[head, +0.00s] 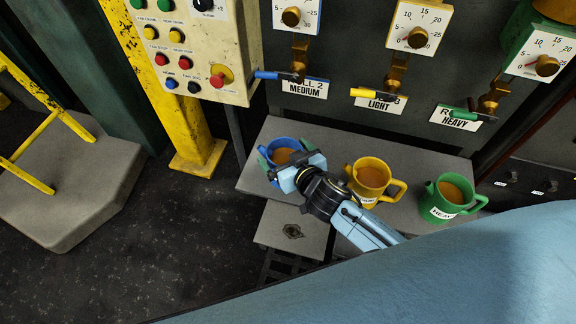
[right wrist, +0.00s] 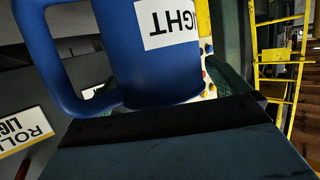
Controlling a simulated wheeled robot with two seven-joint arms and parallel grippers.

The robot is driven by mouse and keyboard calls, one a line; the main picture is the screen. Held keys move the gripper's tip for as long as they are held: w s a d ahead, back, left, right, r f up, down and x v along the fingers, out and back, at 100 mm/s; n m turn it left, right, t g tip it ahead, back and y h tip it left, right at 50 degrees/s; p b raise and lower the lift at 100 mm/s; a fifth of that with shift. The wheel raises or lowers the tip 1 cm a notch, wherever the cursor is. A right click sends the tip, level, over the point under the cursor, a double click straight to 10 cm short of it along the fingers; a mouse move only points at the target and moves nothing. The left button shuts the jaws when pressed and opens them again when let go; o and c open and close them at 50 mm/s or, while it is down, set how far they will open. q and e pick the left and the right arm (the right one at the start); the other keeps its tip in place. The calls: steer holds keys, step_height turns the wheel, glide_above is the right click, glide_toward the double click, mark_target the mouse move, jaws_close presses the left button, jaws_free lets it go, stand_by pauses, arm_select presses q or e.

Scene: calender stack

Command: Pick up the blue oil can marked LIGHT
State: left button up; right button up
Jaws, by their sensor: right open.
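The blue oil can (head: 284,146), filled with brown oil, stands at the left end of the grey shelf (head: 262,134). In the right wrist view the blue can (right wrist: 115,45) fills the upper middle, its white label reading "…GHT" upside down and its handle to the left. My right gripper (head: 285,157) is open at the can, a greenish finger showing on each side of it. In the right wrist view the fingers of my gripper (right wrist: 162,90) are partly hidden behind the can and the dark gripper body. Whether they touch the can, I cannot tell. My left gripper is not in view.
A yellow can (head: 371,174) and a green can marked HEAVY (head: 447,197) stand to the right on the shelf. Behind are levers above plates reading MEDIUM (head: 305,87), LIGHT (head: 380,103) and HEAVY (head: 460,118). A cream control box (head: 195,50) is at upper left.

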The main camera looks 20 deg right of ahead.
steer(key=c, duration=1.8)
steer(key=shift+r, duration=0.1)
steer(key=shift+c, duration=0.2)
steer(key=shift+r, duration=0.1)
